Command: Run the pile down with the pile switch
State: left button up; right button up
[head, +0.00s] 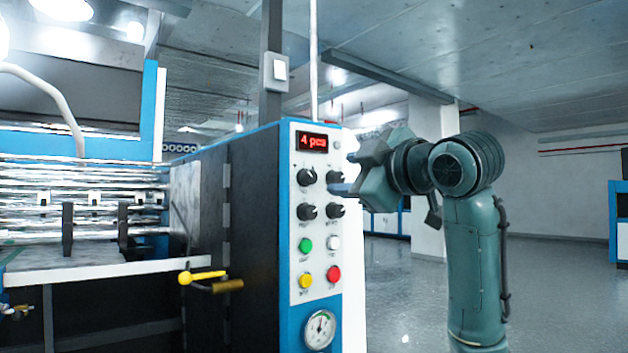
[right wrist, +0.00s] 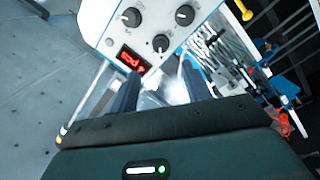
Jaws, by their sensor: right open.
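The control panel (head: 320,225) stands upright on the front of the machine. It carries several black knobs, including an upper left knob (head: 306,177) and a lower right knob (head: 335,211). The labels are too small to tell which one is the pile switch. A red display (head: 313,142) reads "4 pcs". My right gripper (head: 346,174) is open at the panel's right edge, close to the upper right knob. In the right wrist view its two fingers (right wrist: 160,88) are apart with nothing between them, near the display (right wrist: 132,60) and a knob (right wrist: 161,44). My left gripper is not in view.
Below the knobs are green (head: 305,244), white, yellow and red (head: 333,273) buttons and a round gauge (head: 320,330). A yellow-handled lever (head: 203,276) sticks out left of the panel. A grey switch box (head: 275,73) is on a post above. Floor at right is clear.

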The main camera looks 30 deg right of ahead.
aim_at(312, 177)
jog(key=w+p, duration=0.1)
jog(key=w, duration=0.8)
jog(key=shift+w, duration=0.2)
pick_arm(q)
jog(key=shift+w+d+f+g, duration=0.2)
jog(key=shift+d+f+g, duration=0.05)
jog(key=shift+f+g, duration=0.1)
pick_arm(e)
jog(key=shift+w, duration=0.35)
jog(key=c, duration=1)
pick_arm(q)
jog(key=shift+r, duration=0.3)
